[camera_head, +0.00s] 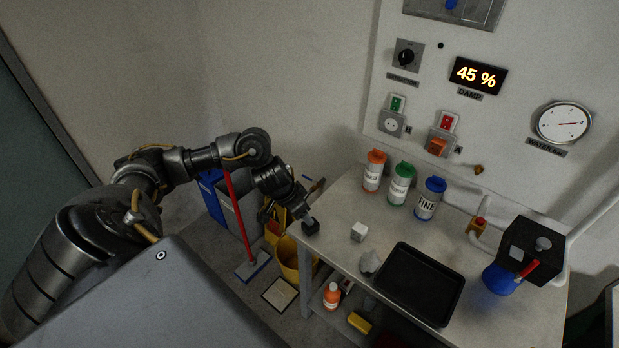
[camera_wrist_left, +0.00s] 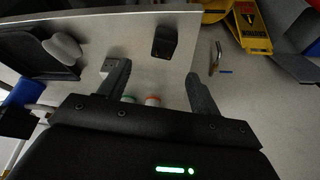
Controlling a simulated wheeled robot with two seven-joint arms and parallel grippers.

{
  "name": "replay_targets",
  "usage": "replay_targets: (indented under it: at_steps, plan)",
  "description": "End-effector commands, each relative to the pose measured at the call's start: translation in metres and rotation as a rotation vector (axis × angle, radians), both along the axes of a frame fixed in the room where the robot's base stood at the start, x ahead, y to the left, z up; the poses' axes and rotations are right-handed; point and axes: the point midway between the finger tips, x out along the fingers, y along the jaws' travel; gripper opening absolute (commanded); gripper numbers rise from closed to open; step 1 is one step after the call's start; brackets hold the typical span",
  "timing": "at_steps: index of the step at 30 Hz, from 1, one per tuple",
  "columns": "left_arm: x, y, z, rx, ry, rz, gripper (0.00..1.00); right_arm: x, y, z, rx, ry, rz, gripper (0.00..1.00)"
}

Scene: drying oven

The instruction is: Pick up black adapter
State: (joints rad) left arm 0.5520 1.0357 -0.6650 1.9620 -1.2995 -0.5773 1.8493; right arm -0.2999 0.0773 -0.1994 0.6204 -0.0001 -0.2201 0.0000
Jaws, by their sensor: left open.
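The black adapter (camera_head: 310,227) is a small dark block at the near left corner of the table (camera_head: 343,197). In the left wrist view the black adapter (camera_wrist_left: 165,42) lies on the tabletop close to its edge, beyond the fingertips and roughly in line with the gap between them. My left gripper (camera_head: 284,208) comes in from the left, above the table's corner beside the adapter. Its two fingers (camera_wrist_left: 158,72) are spread with nothing held between them; its fingertips are hard to make out in the head view. My right gripper is not in view.
A white block (camera_head: 358,232), a pale rounded item (camera_head: 370,262) and a black tray (camera_head: 419,285) lie to the right. Orange, green and blue-capped bottles (camera_head: 402,184) stand at the back. A yellow bucket (camera_head: 290,268) and red-handled broom (camera_head: 235,205) stand on the floor left.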

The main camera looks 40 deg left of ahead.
Motion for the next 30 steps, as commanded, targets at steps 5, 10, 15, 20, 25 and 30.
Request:
replay_targets:
  at_steps: [5, 10, 15, 20, 25, 30]
  plan:
    - [0.006, -0.003, -0.018, -0.003, 0.003, 0.002, 0.64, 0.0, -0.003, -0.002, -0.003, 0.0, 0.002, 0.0]
    - [0.016, -0.005, -0.042, -0.003, 0.002, 0.001, 0.64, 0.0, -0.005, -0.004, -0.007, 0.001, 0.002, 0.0]
    - [0.021, -0.006, -0.052, -0.002, -0.001, -0.001, 0.64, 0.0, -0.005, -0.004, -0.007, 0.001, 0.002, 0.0]
    - [0.022, -0.006, -0.056, -0.002, -0.001, -0.001, 0.64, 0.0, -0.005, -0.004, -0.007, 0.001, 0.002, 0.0]
    - [0.032, -0.002, -0.076, -0.002, 0.003, 0.001, 0.64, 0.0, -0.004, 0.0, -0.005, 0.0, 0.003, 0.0]
    - [0.041, -0.004, -0.096, -0.002, -0.001, -0.001, 0.64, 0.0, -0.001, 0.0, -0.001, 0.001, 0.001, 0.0]
